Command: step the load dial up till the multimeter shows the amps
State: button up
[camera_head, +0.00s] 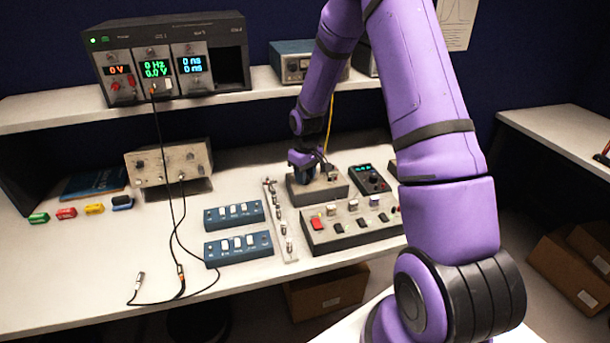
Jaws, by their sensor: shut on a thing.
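My gripper (304,170) points down at a grey box (330,189) on the bench. It is shut on what looks like the load dial on that box; the fingers hide the dial, so its setting cannot be read. The small black handheld meter (371,180), likely the multimeter, lies right of the box. Its display shows a short green reading, too small to make out.
A panel with red, black and white switches (352,224) sits in front of the box. Two blue switch units (238,247) and a narrow strip of connectors (279,222) lie left. A rack instrument (170,60) stands on the shelf. Black cables hang to the bench's left front.

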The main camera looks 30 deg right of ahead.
jog(key=m, duration=0.6)
jog(key=shift+m, duration=0.3)
dwell(0.4)
jog(key=o, duration=0.9)
jog(key=shift+r, duration=0.15)
notch_tip(320, 180, up, 11)
jog(key=shift+d+f, duration=0.15)
jog(key=shift+f, duration=0.05)
